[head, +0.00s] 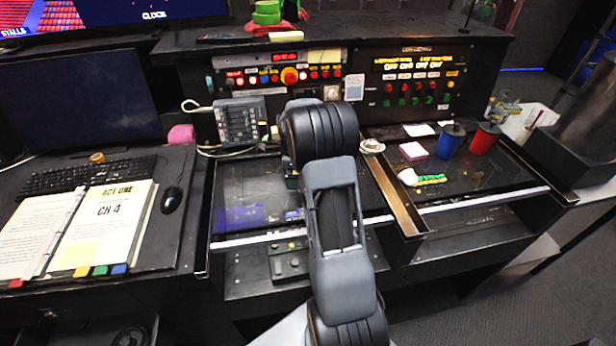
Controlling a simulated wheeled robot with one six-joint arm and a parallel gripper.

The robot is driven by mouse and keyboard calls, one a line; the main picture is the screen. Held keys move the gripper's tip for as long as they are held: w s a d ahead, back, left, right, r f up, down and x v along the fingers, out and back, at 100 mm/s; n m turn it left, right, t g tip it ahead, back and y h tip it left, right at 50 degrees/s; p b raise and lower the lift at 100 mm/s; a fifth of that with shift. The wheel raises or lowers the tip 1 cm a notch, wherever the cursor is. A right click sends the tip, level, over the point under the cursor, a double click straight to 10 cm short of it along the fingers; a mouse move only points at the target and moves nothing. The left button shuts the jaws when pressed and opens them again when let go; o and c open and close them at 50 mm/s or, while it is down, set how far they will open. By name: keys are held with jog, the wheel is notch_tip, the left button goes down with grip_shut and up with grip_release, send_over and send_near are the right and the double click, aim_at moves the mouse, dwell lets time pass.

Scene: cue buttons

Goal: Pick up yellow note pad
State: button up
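A pink note pad (412,151) lies on the right desk, left of the blue cup (450,141). A small white, green and yellow item (423,178) lies in front of the pink pad; I cannot tell what it is. My grey and black arm rises through the middle of the view and hides part of the desk. My gripper's fingers do not show.
A red cup (485,138) stands right of the blue one. A raised divider (397,195) separates the two desk sections. An open binder (105,225), keyboard (85,177) and mouse (172,199) lie at left. A telephone (240,122) stands before the left panel. The right desk's front is mostly clear.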

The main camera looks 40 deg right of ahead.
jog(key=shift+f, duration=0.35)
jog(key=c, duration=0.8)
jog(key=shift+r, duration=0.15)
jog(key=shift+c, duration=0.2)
